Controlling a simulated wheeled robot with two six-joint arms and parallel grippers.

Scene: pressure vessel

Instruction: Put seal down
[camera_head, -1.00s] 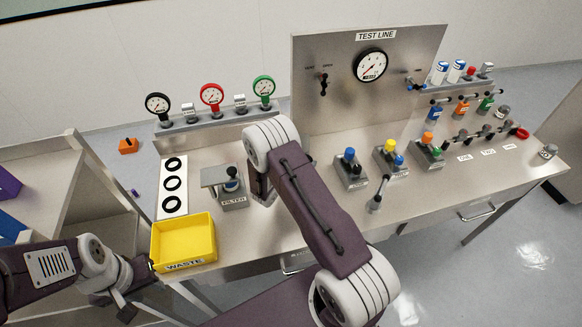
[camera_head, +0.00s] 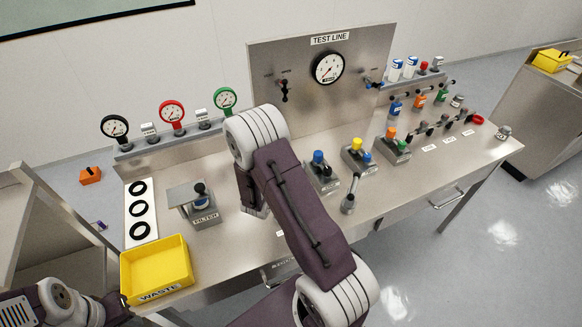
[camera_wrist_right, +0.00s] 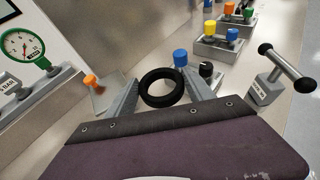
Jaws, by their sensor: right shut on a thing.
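A black ring seal (camera_wrist_right: 161,87) sits between the fingers of my right gripper (camera_wrist_right: 160,92) in the right wrist view. The gripper is shut on it and holds it above the bench. In the head view my right arm's own links hide the gripper and the held seal. Three black rings (camera_head: 137,209) lie in a column on a white strip (camera_head: 151,218) at the bench's left. The filter block (camera_head: 205,215) stands right of the strip. The yellow waste bin (camera_head: 157,268) is at the front left corner. My left gripper is out of view; only part of its arm shows at bottom left.
Gauges on a rail (camera_head: 175,140) line the back left. The test line panel (camera_head: 290,60) rises behind the bench. Valve blocks (camera_head: 323,172) with coloured knobs and a black-handled lever (camera_head: 349,195) stand right of my right arm. Bare bench (camera_head: 245,232) shows beside the filter block.

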